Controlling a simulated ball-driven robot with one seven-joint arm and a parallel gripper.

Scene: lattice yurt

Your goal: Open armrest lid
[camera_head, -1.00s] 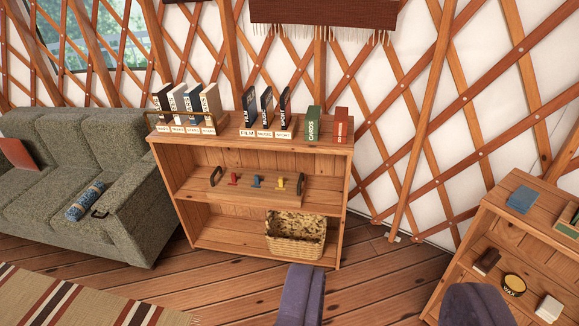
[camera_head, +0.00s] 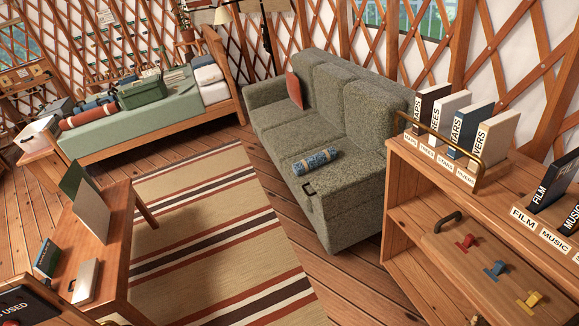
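The grey-green sofa (camera_head: 290,117) stands right of centre, with its near armrest towards me. The flat top of this armrest is the armrest lid (camera_head: 352,180), and it looks shut. A small black handle (camera_head: 308,188) sits at its front end. A blue patterned roll (camera_head: 316,161) lies on or beside the lid's far edge; I cannot tell which. My gripper is not in view, and nothing of it shows near the sofa.
A striped rug (camera_head: 215,225) covers the floor before the sofa and looks clear. A wooden shelf (camera_head: 410,215) with books and a tray stands close to the armrest at right. A low wooden table (camera_head: 108,250) stands at left. A bed (camera_head: 150,122) is behind.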

